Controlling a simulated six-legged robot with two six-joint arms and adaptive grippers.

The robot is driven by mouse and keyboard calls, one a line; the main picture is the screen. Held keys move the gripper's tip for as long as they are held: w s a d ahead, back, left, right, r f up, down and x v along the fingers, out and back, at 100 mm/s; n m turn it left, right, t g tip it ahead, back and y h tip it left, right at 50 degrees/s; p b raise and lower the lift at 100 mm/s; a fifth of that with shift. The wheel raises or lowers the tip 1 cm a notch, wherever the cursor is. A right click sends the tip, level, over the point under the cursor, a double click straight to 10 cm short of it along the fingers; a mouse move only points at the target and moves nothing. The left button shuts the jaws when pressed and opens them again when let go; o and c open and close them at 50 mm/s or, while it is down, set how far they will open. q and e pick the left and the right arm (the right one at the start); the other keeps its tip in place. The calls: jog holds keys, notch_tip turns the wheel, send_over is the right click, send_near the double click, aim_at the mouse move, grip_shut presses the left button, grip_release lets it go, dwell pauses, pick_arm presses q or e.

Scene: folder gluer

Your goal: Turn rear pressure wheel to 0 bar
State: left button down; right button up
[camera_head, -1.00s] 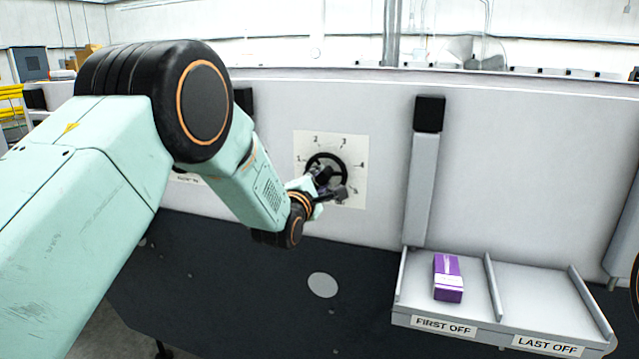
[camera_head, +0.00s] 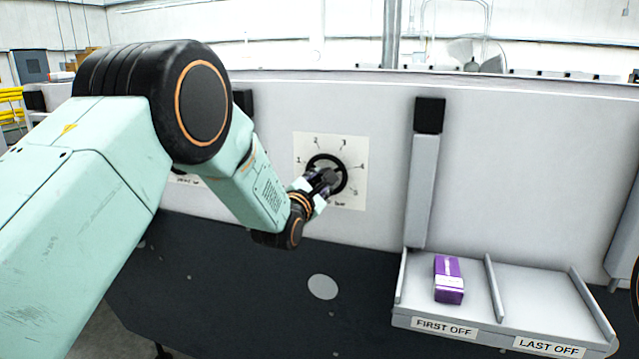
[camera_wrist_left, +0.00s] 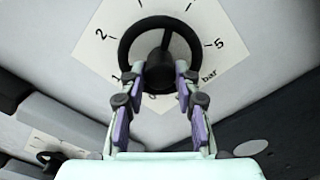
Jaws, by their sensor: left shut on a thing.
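The pressure wheel (camera_head: 342,184) is a black handwheel on a white dial plate (camera_head: 301,194) numbered 1 to 5 with the word "bar", on the machine's pale side wall. In the left wrist view the wheel (camera_wrist_left: 125,47) fills the upper middle, with one spoke visible running up from the hub. My left gripper (camera_head: 326,181) is at the wheel's centre. In the left wrist view its purple-padded fingers (camera_wrist_left: 161,70) are closed on the hub part of the wheel, one on each side. The fingers hide the lower dial around 0. My right gripper is not in view.
A second small wheel (camera_wrist_left: 50,158) on a white plate sits at the lower left in the left wrist view. A purple box (camera_head: 448,280) lies in the "FIRST OFF" tray bay; the "LAST OFF" bay (camera_head: 535,290) is empty. A grey upright (camera_head: 424,190) stands right of the dial.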

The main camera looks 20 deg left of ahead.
pick_arm(q)
jog(key=shift+r, duration=0.15)
jog(key=c, duration=1)
grip_release()
jog(key=s, duration=1.2)
jog(key=shift+a, duration=0.2)
